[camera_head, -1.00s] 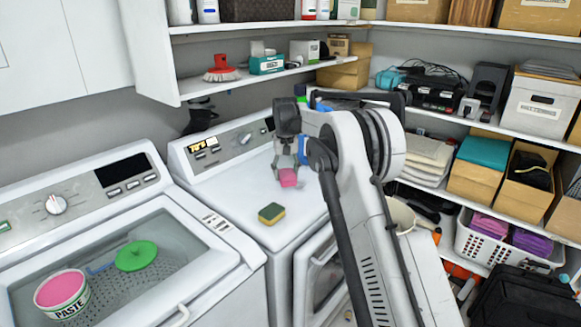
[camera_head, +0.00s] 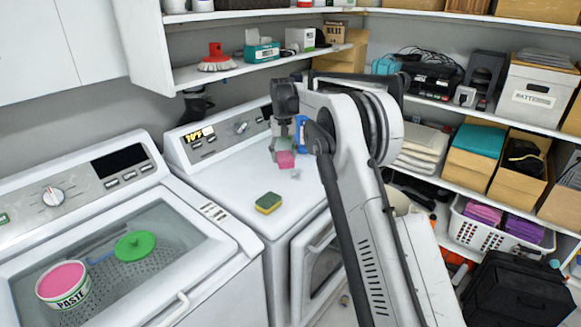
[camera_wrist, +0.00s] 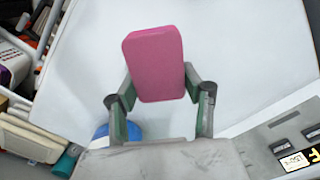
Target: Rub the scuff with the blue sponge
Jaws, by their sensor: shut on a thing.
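My gripper (camera_head: 285,146) is shut on a pink sponge (camera_head: 286,159) over the white top of the right-hand machine (camera_head: 240,170). In the wrist view the pink block (camera_wrist: 154,62) stands out between the fingers of my gripper (camera_wrist: 158,88). I cannot tell whether it touches the machine top. A yellow and green sponge (camera_head: 268,203) lies on that top, nearer the front edge. A blue rounded thing (camera_wrist: 120,131) shows partly behind my gripper in the wrist view; I cannot tell what it is. I cannot make out a scuff for certain; a faint grey spot (camera_head: 295,173) shows near the pink sponge.
The left washer (camera_head: 120,215) carries a pink-topped paste tub (camera_head: 63,285) and a green round item (camera_head: 135,246) on its lid. A shelf above holds a red brush (camera_head: 216,58). Shelves with boxes and a white basket (camera_head: 500,235) stand at right. The right machine's front top is mostly clear.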

